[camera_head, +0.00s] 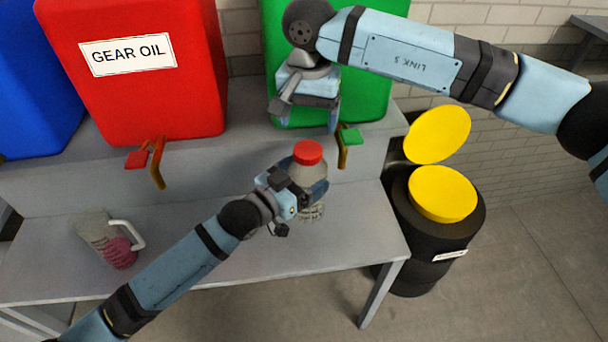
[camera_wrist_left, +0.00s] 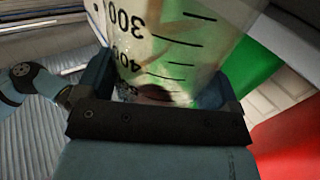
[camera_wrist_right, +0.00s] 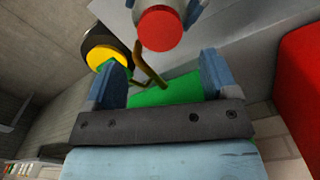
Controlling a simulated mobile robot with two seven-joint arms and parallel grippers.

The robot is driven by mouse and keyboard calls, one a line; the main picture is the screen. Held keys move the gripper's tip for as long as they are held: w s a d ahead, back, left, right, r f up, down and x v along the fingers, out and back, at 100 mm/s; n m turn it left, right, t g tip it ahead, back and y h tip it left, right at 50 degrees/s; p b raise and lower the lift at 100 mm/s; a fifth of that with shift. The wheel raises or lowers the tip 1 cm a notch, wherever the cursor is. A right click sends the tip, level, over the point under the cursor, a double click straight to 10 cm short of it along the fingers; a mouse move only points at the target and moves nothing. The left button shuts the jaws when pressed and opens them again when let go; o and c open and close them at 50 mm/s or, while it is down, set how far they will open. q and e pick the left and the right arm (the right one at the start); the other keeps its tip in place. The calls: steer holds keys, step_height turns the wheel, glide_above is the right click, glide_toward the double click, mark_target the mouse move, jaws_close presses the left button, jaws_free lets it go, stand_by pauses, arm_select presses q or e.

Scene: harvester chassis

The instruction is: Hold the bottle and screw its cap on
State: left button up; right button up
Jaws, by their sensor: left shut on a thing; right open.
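The bottle (camera_head: 309,178) is clear with a red cap (camera_head: 308,152) sitting on its top. My left gripper (camera_head: 307,194) is shut around the bottle's body and holds it near upright over the table. In the left wrist view the bottle (camera_wrist_left: 165,45) fills the space between the fingers, with black volume marks. My right gripper (camera_head: 304,118) is open and empty, above and behind the bottle. In the right wrist view the red cap (camera_wrist_right: 161,28) lies beyond the open fingers. I cannot tell how tightly the cap sits.
A red gear oil tank (camera_head: 140,95) and a green tank (camera_head: 375,90) with spouts stand on the raised shelf, beside a blue tank (camera_head: 35,80). A black drum (camera_head: 415,250) with a yellow top is at the right.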

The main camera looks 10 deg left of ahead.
mark_target(308, 149)
step_height(308, 149, down, 7)
steer(key=shift+f, duration=0.1)
stand_by(0.3)
